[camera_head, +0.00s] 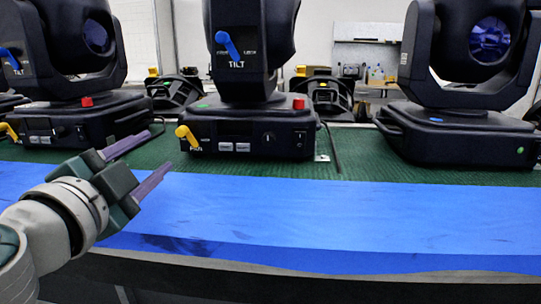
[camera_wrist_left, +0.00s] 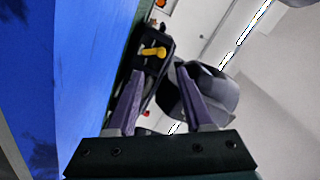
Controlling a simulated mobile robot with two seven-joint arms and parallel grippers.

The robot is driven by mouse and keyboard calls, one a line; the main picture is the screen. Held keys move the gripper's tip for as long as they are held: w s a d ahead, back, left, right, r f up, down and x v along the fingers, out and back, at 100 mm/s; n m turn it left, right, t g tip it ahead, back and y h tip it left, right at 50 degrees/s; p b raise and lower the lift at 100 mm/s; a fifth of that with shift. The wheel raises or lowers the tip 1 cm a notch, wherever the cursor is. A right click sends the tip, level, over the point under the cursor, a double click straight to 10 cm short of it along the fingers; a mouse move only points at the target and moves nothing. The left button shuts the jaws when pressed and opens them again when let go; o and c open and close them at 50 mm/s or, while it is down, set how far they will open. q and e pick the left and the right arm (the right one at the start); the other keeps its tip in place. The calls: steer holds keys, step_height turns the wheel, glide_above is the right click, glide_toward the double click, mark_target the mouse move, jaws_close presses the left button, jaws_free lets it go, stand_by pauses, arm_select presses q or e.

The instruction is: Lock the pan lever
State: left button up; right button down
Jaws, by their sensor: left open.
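The yellow pan lever (camera_head: 188,136) sits on the front left of the middle light's black base (camera_head: 250,128), above the PAN label. It slants from upper left to lower right. In the left wrist view the yellow lever (camera_wrist_left: 153,51) shows beyond and between the fingertips. My left gripper (camera_head: 160,150) is open and empty, just left of and slightly below the lever in the head view, with a gap between them. Both purple fingers also show in the left wrist view (camera_wrist_left: 160,76). My right gripper is not in view.
A blue TILT lever (camera_head: 228,44) is on the middle light's yoke. Another light stands at the left with its own yellow lever (camera_head: 10,131), and one at the right (camera_head: 460,130). The blue cloth (camera_head: 350,215) along the table front is clear.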

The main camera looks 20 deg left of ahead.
mark_target(179, 133)
arm_select(q)
steer(key=x, duration=0.9)
steer(key=shift+w+a, duration=0.25)
jaws_close()
steer(key=shift+r, duration=0.1)
